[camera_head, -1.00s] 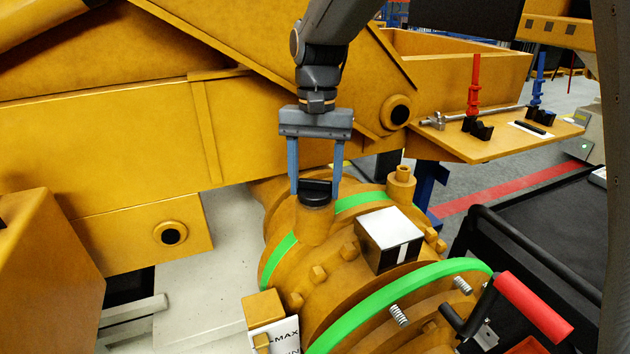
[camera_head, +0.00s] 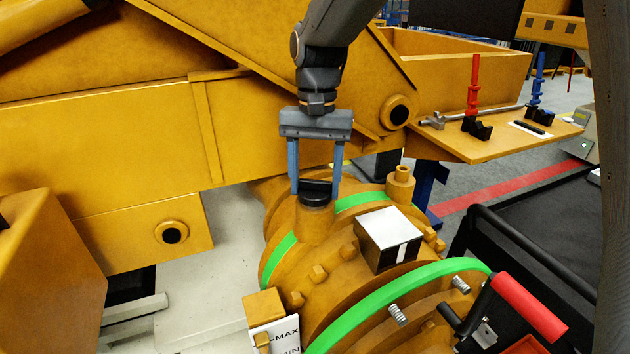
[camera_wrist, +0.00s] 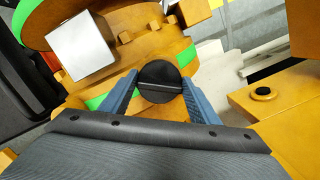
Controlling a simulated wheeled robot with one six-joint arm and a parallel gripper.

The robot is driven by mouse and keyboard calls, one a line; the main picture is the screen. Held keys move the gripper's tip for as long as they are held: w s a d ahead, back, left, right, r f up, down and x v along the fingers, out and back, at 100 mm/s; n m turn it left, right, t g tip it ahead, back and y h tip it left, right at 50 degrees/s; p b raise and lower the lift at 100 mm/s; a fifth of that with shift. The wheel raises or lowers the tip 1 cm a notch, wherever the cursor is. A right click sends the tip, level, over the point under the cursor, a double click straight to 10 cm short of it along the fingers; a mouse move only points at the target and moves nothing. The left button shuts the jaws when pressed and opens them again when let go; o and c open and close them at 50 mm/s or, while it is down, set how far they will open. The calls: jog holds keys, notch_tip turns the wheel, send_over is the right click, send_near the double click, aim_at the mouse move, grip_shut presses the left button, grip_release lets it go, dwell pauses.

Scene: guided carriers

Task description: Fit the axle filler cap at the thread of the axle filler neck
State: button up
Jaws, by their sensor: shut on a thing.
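The black round axle filler cap (camera_head: 316,191) is at the top of the axle filler neck (camera_head: 316,226), a short yellow upright tube on the axle housing. My gripper (camera_head: 315,190) points down over the neck, its two blue fingers shut on the cap from both sides. In the wrist view the cap (camera_wrist: 160,82) shows from above with a raised bar across it, between the fingers (camera_wrist: 160,90). The cap looks level. It hides the neck's thread, so I cannot tell whether it is engaged.
A silver-white box (camera_head: 389,239) sits on the housing right of the neck, and a smaller yellow neck (camera_head: 400,185) stands behind it. Green bands (camera_head: 400,297) ring the housing. A yellow shelf (camera_head: 480,147) with red and blue tools is at the back right. A red-handled lever (camera_head: 530,305) is at front right.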

jog(key=shift+p, duration=0.35)
dwell(0.3)
jog(key=o, duration=1.1)
jog(key=shift+o, duration=0.2)
jog(key=r, duration=0.2)
jog(key=r+b, duration=0.1)
jog(key=r, duration=0.2)
jog(key=w+r+b, duration=0.1)
jog(key=r, duration=0.1)
jog(key=shift+r, duration=0.15)
jog(key=shift+d+r, duration=0.1)
jog(key=shift+r, duration=0.15)
jog(key=shift+s, duration=0.15)
